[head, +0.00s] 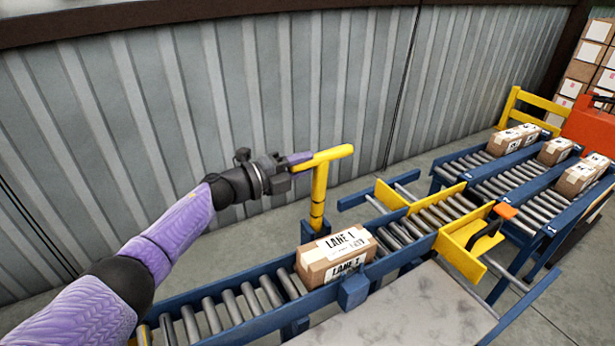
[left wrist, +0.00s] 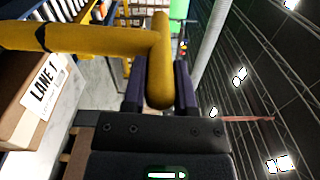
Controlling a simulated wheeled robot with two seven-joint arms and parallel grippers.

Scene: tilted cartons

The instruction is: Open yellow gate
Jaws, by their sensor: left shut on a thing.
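A yellow post (head: 318,195) stands at the far side of the roller conveyor, with a yellow crossbar (head: 335,154) on top. It is the yellow piece my arm reaches, and I take it as the gate. My left gripper (head: 299,159) is shut on the crossbar's left end. In the left wrist view the crossbar (left wrist: 161,60) lies between the two dark fingers of the left gripper (left wrist: 160,85), and the yellow post (left wrist: 70,37) runs off to the left. A brown carton (head: 337,256) labelled LANE 1 sits on the rollers beside the post. My right gripper is not in view.
Yellow plates (head: 465,258) with a black handle (head: 487,234) and orange cap cross the conveyor (head: 240,310) further right. Several cartons (head: 577,179) rest on roller lanes at the right. A grey corrugated wall (head: 200,110) stands behind.

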